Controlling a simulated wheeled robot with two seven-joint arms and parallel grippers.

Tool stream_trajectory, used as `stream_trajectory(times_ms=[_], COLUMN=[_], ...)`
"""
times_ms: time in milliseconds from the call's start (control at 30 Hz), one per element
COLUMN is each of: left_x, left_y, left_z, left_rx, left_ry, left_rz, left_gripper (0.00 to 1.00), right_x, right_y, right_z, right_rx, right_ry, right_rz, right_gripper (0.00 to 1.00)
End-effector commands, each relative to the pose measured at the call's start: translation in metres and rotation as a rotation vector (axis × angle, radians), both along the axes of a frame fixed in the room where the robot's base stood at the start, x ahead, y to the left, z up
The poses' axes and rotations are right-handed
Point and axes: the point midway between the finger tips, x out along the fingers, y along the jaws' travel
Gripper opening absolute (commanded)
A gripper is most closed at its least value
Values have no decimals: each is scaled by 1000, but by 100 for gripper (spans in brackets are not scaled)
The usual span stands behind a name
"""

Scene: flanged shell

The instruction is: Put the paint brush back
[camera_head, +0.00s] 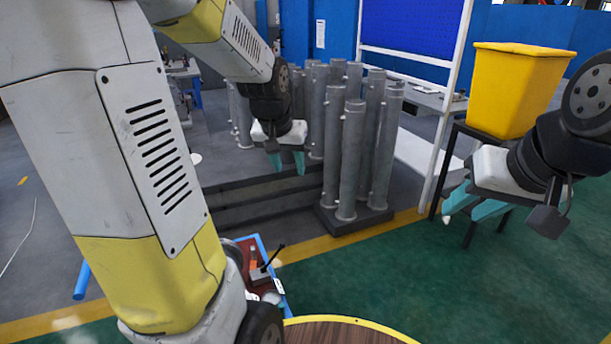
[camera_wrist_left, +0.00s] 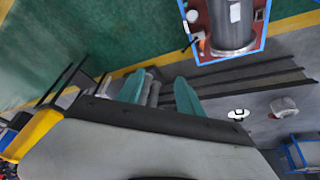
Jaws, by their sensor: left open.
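No paint brush can be clearly made out. Small items, among them an orange piece (camera_head: 253,257) and a thin black piece (camera_head: 272,258), lie in a blue-edged red tray (camera_head: 284,300), partly hidden by my left arm. The tray also shows at the top of the left wrist view (camera_wrist_left: 262,45), with a large grey cylinder (camera_wrist_left: 231,25) on it. My left gripper (camera_head: 288,162) is open and empty, in the air in front of the grey tubes and away from the tray; its fingers show in the wrist view (camera_wrist_left: 160,93). My right gripper (camera_head: 474,205) looks open and empty at the right.
Tall grey tubes (camera_head: 350,160) stand on a dark base behind my left gripper. A yellow bin (camera_head: 512,90) stands on a dark stand at the right. A round wooden top with a yellow rim (camera_head: 345,331) is at the bottom. The green floor (camera_head: 430,285) is clear.

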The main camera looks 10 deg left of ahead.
Motion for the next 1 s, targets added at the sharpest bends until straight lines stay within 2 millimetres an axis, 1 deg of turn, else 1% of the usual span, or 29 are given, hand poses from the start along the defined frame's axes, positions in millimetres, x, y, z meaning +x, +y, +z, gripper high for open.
stream_trajectory(times_ms=[33, 167, 200, 300, 400, 500, 600, 700, 1000], left_x=[-18, -63, -77, -112, -142, -163, -175, -181, -181], left_y=[-7, -24, -29, -41, -50, -56, -60, -62, -62], left_z=[16, 41, 47, 58, 64, 65, 66, 65, 65], left_rx=[-12, -44, -56, -83, -107, -124, -136, -139, -140], left_ry=[-20, -49, -57, -77, -94, -105, -112, -112, -112], left_rz=[-5, -20, -26, -41, -56, -69, -78, -82, -81], left_gripper=[43, 43, 43, 43, 43, 43, 43, 43, 43], right_x=[0, 0, 0, 0, 0, 0, 0, 0, 0], right_y=[0, 0, 0, 0, 0, 0, 0, 0, 0], right_z=[0, 0, 0, 0, 0, 0, 0, 0, 0], right_rx=[0, 0, 0, 0, 0, 0, 0, 0, 0], right_ry=[0, 0, 0, 0, 0, 0, 0, 0, 0], right_rz=[0, 0, 0, 0, 0, 0, 0, 0, 0], right_gripper=[36, 36, 36, 36, 36, 36, 36, 36, 36])
